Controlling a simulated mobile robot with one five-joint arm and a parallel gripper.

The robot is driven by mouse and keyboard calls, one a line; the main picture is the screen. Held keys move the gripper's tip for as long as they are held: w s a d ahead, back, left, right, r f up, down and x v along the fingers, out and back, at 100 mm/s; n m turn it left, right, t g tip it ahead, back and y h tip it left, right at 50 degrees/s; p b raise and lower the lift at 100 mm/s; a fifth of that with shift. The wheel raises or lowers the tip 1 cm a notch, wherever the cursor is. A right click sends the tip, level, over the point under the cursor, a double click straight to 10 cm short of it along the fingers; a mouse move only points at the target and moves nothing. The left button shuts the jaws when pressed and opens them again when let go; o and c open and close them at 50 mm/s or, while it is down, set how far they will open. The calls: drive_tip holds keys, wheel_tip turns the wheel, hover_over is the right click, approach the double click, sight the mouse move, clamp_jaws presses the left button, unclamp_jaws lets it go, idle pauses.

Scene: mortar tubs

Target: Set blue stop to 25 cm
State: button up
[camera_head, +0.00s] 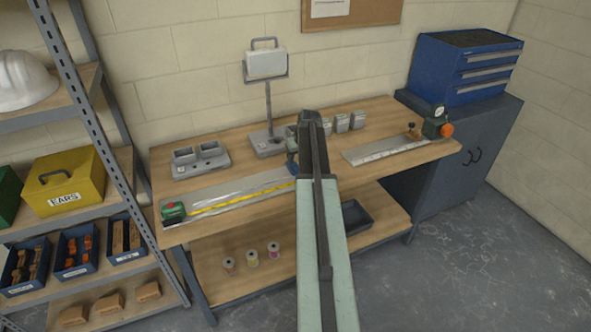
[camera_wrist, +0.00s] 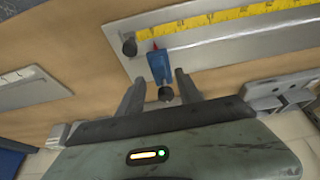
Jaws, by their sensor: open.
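The blue stop (camera_wrist: 159,67) sits on a grey metal rail (camera_wrist: 215,42) beside a yellow tape scale (camera_wrist: 205,20) in the wrist view. It has a red pointer on its scale side and a dark round knob at the end toward me. My gripper (camera_wrist: 160,79) is open, with one finger on each side of the stop's near end and knob; I cannot tell whether they touch. In the head view the blue stop (camera_head: 292,168) shows at the right end of the yellow tape, partly hidden by my arm. The scale numbers are too small to read.
A green tape case (camera_head: 173,211) sits at the rail's left end. A grey double-cup block (camera_head: 200,160) and a stand (camera_head: 268,140) are behind.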

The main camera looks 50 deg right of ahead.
sight(295, 164)
drive_tip(key=b+x, duration=0.2)
drive_tip(key=x, duration=0.2)
drive_tip(key=shift+r, duration=0.1)
clamp_jaws()
idle(1.1)
